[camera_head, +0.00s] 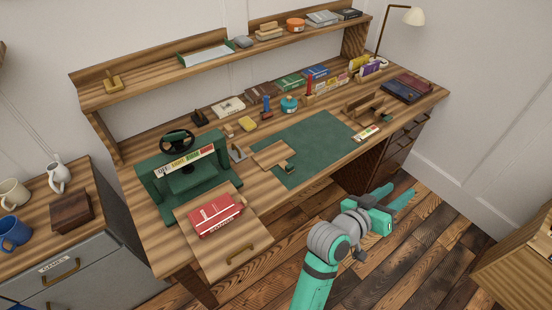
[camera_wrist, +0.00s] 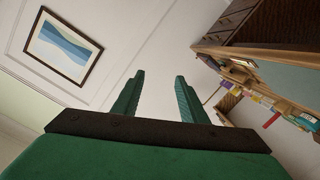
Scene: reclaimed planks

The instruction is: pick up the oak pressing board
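A flat, light-brown wooden board (camera_head: 271,153), which looks like the oak pressing board, lies on the desk at the left edge of the green cutting mat (camera_head: 318,150). A small dark green item (camera_head: 289,168) sits at its front right corner. My gripper (camera_head: 400,194) is in front of the desk, over the floor, to the right of the board and well apart from it. In the wrist view my gripper (camera_wrist: 159,78) has its two green fingers spread with nothing between them. The board cannot be made out in the wrist view.
A green press with a black wheel (camera_head: 178,142) stands left of the board. A red book (camera_head: 215,214) lies on a wooden panel with a handle (camera_head: 235,262) at the desk's front left. Small tools and books line the desk's back. The mat's middle is clear.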

